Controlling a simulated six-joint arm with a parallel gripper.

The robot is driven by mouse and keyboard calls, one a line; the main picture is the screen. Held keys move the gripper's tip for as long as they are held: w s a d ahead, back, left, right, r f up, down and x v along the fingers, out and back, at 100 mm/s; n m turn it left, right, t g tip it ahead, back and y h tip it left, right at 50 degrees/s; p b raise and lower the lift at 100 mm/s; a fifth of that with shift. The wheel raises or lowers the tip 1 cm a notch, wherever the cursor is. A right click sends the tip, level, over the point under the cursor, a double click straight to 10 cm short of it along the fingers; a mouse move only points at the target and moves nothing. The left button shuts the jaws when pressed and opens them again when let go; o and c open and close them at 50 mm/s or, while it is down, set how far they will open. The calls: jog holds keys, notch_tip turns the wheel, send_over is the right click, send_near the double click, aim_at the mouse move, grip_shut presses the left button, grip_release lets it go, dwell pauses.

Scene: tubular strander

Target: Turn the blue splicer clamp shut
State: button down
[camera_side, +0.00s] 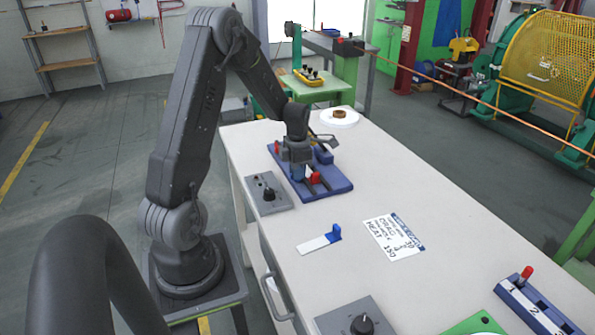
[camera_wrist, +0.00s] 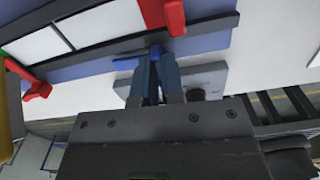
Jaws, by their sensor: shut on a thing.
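The blue splicer (camera_side: 337,184) lies on the white table beneath my gripper, with red clamp handles on it. In the wrist view its plate (camera_wrist: 205,42) crosses the top, with dark rails along it. The blue clamp (camera_wrist: 127,64) shows as a short bright blue bar with a knob at the plate's near edge. My gripper (camera_wrist: 156,62) points at the plate, its two fingers closed on the blue clamp's knob. In the side view my gripper (camera_side: 298,177) is low over the splicer's near side and hides most of the clamp.
A red clamp (camera_side: 315,178) stands close beside my gripper, and another (camera_side: 277,147) at the far left end. A grey control box (camera_side: 268,193) with a black knob sits just left of the splicer.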

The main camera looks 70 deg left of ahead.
jog(key=m, duration=0.8)
jog(key=shift+m, duration=0.3)
jog(key=m, duration=0.4)
jog(key=shift+m, duration=2.2)
jog(key=c, duration=1.2)
grip_release()
jog(key=shift+c, duration=0.2)
notch_tip(320, 180, up, 14)
